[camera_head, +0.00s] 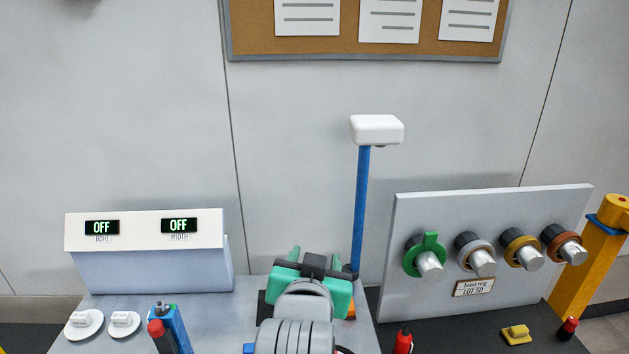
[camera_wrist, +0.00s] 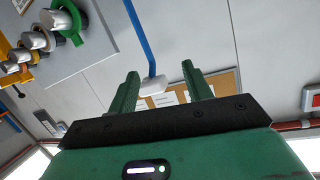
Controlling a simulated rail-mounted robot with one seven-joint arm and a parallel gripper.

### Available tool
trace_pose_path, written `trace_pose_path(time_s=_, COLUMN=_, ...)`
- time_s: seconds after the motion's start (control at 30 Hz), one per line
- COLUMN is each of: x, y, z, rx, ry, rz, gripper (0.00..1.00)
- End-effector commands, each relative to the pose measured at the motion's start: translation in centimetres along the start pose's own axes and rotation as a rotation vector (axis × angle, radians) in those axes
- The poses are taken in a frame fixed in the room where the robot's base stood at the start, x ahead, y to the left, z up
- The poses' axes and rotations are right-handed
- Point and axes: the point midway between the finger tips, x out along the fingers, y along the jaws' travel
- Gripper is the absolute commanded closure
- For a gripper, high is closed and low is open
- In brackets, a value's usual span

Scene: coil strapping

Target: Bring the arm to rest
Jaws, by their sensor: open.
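My gripper (camera_head: 313,262) is at the lower middle of the head view, green with dark parts, at the end of my grey arm. In the wrist view its two green fingers (camera_wrist: 158,85) stand apart with nothing between them. The gripper is open and empty, raised in front of the bench. Part of the bench behind it is hidden by my arm.
A blue post with a white head (camera_head: 377,129) stands just behind my gripper. A grey panel (camera_head: 480,215) with several ringed pegs is at the right. A white display box (camera_head: 145,243) reading OFF twice is at the left. A yellow post (camera_head: 598,250) stands far right.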

Motion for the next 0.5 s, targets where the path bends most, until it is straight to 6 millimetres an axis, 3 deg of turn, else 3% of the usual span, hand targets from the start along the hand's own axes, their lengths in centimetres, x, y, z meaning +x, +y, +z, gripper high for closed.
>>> trace_pose_path(time_s=0.03, x=-3.1, y=0.2, z=-3.0, rx=-0.017, ry=0.124, rz=-0.027, gripper=0.5)
trace_pose_path(time_s=0.1, x=-7.8, y=0.1, z=-6.9, rx=-0.044, ry=0.295, rz=-0.065, gripper=0.5)
trace_pose_path(time_s=0.2, x=-14.7, y=-0.1, z=-11.0, rx=-0.08, ry=0.51, rz=-0.107, gripper=0.5)
trace_pose_path(time_s=0.4, x=-28.2, y=-0.3, z=-15.5, rx=-0.132, ry=0.863, rz=-0.164, gripper=0.5)
trace_pose_path(time_s=0.5, x=-29.8, y=-1.4, z=-21.8, rx=-0.131, ry=0.863, rz=-0.167, gripper=0.5)
